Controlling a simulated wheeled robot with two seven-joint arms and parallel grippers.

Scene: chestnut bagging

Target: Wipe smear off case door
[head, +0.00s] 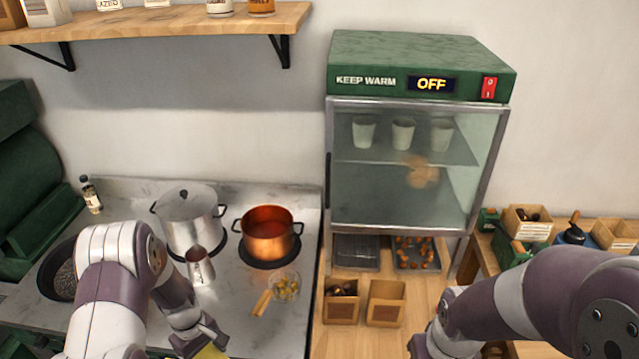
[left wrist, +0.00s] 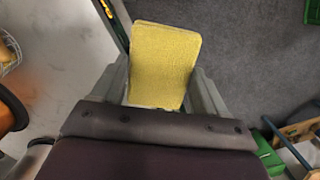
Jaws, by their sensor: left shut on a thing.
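The warming case (head: 421,65) has a green top marked KEEP WARM and a display reading OFF. Its glass door (head: 375,195) is shut, with several pale cups visible behind it. An orange-brown smear (head: 422,171) is on the glass, right of centre. My left gripper (head: 208,345) is at the bottom of the head view, left of and well below the case. It is shut on a yellow cloth (head: 211,352), which fills the space between the fingers in the left wrist view (left wrist: 163,65). My right arm comes in at lower right; its gripper's fingers are not visible.
Two small boxes (head: 386,303) and trays (head: 356,252) are below the case. A wooden shelf (head: 170,25) hangs above left.

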